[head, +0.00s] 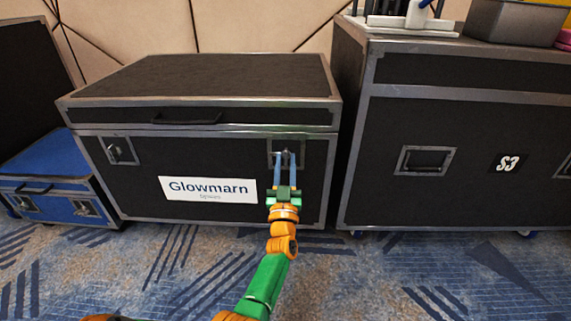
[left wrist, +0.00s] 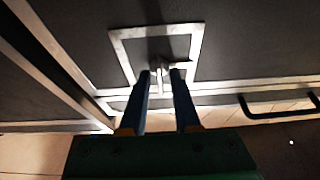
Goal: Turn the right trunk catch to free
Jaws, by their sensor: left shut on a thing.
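The black trunk (head: 205,75) with metal edges and a "Glowmarn" label (head: 208,189) stands with its lid down. Its right catch (head: 272,147) is a small metal piece in a square plate below the lid edge. My left gripper (head: 285,155) reaches up to it and covers much of it. In the left wrist view my left gripper (left wrist: 162,78) is shut on the catch's key (left wrist: 159,68), within the pale frame of the plate (left wrist: 126,45). The exact turn of the key is hard to tell. The left catch (head: 121,150) is untouched. My right gripper is not in view.
A taller black case (head: 455,150) marked S3 stands close on the right, with a grey bin (head: 513,22) on top. A blue case (head: 48,185) stands at the left. The lid handle (head: 187,119) is left of my gripper. The patterned carpet (head: 400,275) in front is clear.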

